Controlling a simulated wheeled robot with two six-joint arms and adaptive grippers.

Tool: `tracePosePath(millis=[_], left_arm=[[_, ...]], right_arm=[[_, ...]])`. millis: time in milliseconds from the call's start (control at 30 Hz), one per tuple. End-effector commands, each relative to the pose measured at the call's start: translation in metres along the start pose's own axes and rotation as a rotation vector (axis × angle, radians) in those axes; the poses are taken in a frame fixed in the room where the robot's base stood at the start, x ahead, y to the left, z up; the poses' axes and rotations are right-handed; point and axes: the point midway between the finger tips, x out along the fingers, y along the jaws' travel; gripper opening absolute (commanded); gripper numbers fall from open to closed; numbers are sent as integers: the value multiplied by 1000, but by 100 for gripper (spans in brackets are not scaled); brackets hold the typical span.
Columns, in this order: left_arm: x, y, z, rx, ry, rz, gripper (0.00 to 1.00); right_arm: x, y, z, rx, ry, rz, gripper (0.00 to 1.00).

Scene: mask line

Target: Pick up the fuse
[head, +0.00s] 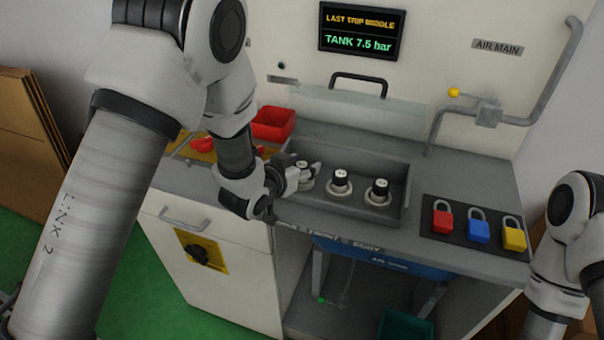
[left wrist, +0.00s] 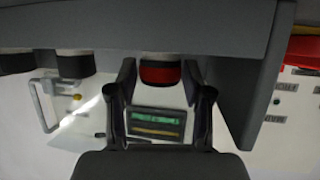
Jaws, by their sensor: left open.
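Several knob-like parts, apparently the fuses, stand in a row in a grey recessed tray (head: 360,219). The middle one (head: 340,184) and the right one (head: 378,191) have black bodies and pale bases. The left one (head: 303,176) is partly hidden by my left gripper (head: 302,174). In the left wrist view, a black part with a red band (left wrist: 160,73) lies between the open fingers of my left gripper (left wrist: 160,82); contact cannot be told. My right gripper is outside the view; only its arm shows.
Red, blue and yellow padlocks (head: 478,228) lie on a dark mat at the right. A red bin (head: 273,124) stands behind my left arm. A display (head: 361,32) reads "LAST TRIP MIDDLE" and "TANK 7.5 bar". A clear panel with a black handle (head: 358,80) is behind the tray.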

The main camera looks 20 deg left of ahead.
Motion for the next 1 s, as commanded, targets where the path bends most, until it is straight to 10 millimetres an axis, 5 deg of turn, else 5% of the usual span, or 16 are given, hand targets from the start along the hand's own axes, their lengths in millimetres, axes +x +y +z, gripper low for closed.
tracePosePath(millis=[67, 200, 767, 900, 1000], left_arm=[[0, 0, 0, 0, 0, 0, 47], [0, 0, 0, 0, 0, 0, 2], [-7, 0, -17, 1, 2, -1, 1], [-16, 0, -35, 1, 3, 0, 1], [-36, 5, -24, 0, -2, 0, 1]], right_arm=[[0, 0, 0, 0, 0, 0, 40], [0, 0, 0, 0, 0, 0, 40], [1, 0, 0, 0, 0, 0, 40], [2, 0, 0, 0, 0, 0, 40], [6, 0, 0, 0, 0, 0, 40]])
